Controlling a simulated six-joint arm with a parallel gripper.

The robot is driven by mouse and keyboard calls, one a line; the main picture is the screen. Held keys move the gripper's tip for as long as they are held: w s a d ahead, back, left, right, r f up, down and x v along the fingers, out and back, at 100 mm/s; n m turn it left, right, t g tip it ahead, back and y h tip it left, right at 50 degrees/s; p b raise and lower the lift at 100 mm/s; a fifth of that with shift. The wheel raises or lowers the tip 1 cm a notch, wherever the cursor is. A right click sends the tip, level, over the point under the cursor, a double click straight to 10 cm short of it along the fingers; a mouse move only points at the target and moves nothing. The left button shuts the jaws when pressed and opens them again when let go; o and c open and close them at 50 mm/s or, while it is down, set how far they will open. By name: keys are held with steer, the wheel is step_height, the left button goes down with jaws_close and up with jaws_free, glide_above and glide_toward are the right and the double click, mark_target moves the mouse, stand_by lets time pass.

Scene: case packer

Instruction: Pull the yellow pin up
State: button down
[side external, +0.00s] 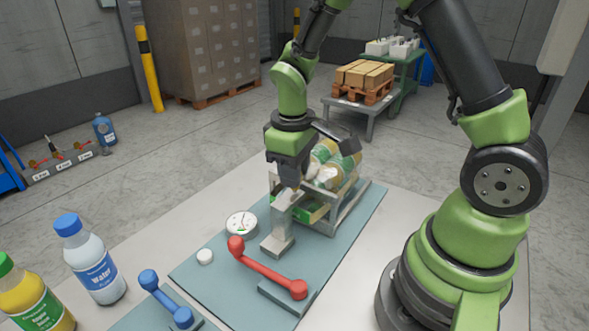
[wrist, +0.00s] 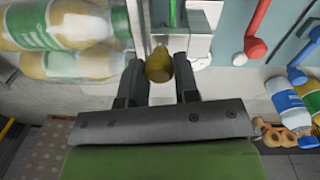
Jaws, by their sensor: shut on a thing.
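The yellow pin (wrist: 159,66) shows in the wrist view as a rounded yellow knob between the two fingers of my gripper (wrist: 160,80). My gripper is shut on it. In the side external view my gripper (side external: 290,183) points down at the top of the grey post (side external: 281,222), and the pin is mostly hidden by the fingers there. I cannot tell how far the pin sits in its seat.
A metal rack with bottles (side external: 328,163) stands close behind my gripper. A red lever (side external: 266,270), a round gauge (side external: 241,224) and a white button (side external: 205,256) are on the blue-grey plate. A blue lever (side external: 165,298) and a water bottle (side external: 94,262) stand at the front left.

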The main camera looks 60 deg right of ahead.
steer(key=shift+r, duration=1.9)
steer(key=c, duration=0.8)
jaws_free()
steer(key=shift+c, duration=0.2)
step_height(320, 180, up, 10)
steer(key=shift+a, duration=0.3)
steer(key=s+a+r+m+t+y, duration=0.1)
steer(key=s+a+r+m+t, duration=0.1)
steer(key=s, duration=0.5)
steer(key=s+a+r+m+t+y, duration=0.1)
steer(key=s+a+r+m+t, duration=0.1)
steer(key=s+t, duration=0.3)
steer(key=shift+s+a+r+m+y, duration=0.3)
steer(key=shift+s+a+m, duration=0.15)
steer(key=shift+s+m, duration=0.45)
